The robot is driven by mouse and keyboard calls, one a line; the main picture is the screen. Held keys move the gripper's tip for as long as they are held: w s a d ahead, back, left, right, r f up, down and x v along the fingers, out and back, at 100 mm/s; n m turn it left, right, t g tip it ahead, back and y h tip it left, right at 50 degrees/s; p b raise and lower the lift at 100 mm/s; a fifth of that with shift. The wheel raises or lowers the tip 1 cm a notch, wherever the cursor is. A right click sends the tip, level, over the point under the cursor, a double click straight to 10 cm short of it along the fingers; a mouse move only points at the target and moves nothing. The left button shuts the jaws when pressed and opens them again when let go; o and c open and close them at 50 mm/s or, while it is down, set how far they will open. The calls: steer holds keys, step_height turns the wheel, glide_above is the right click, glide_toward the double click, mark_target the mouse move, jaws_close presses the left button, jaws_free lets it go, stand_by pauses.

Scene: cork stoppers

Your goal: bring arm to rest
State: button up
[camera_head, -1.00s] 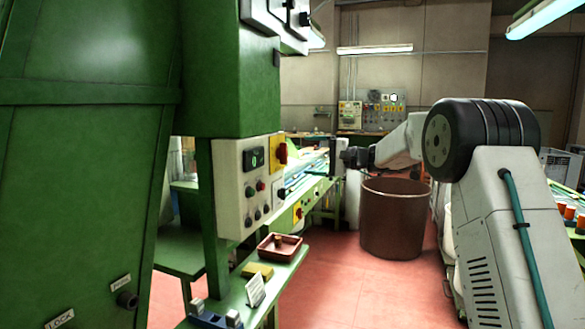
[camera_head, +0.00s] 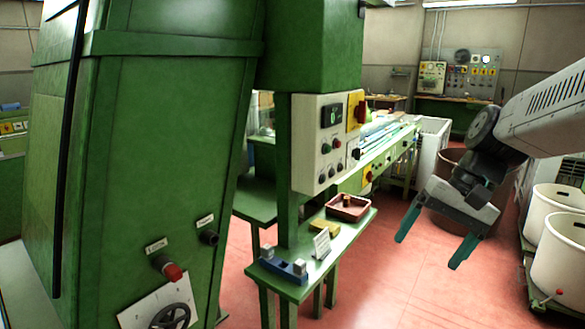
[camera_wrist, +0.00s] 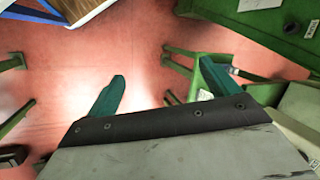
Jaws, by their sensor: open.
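My gripper (camera_head: 432,240) is open and empty in the head view. Its two teal fingers point down and to the left, over the red floor and to the right of the small green shelf. My arm comes in from the right side of the head view.
A green machine with a control panel (camera_head: 326,142) fills the left. Its shelf (camera_head: 290,287) holds a brown tray (camera_head: 349,208) and a blue fixture (camera_head: 283,265). A brown bin (camera_head: 450,215) stands behind my gripper. White tubs (camera_head: 560,262) stand at right.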

steer(key=s+d+n+h, duration=0.1)
steer(key=s+h, duration=0.1)
steer(key=s, duration=0.7)
steer(key=s+d+f+n+t+h, duration=0.1)
steer(key=s+n+h, duration=0.1)
steer(key=s, duration=0.7)
steer(key=shift+t+h, duration=0.3)
steer(key=shift+s, duration=0.1)
